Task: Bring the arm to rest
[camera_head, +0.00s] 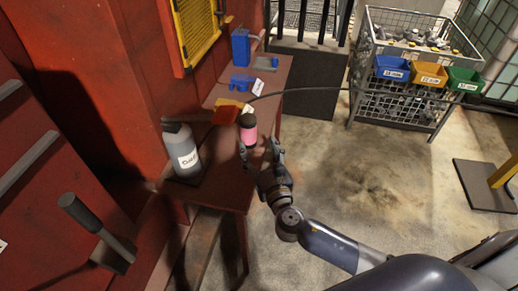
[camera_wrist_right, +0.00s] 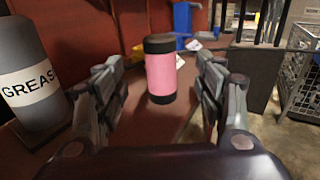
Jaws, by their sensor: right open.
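My right gripper (camera_head: 260,152) is open at the right edge of the brown bench (camera_head: 228,190). A pink cylinder with black ends (camera_head: 249,129) stands upright on the bench, just beyond its fingertips. In the right wrist view the cylinder (camera_wrist_right: 160,70) shows between the two spread fingers of the gripper (camera_wrist_right: 160,95), and I see no clear contact. My left gripper is not in either view.
A grey grease bottle (camera_head: 181,150) stands on the bench to the left. Blue parts (camera_head: 241,84) and a blue holder (camera_head: 240,47) are farther back. A wire cage (camera_head: 400,98) bears blue, yellow and green bins. The floor (camera_head: 370,175) right of the bench is clear.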

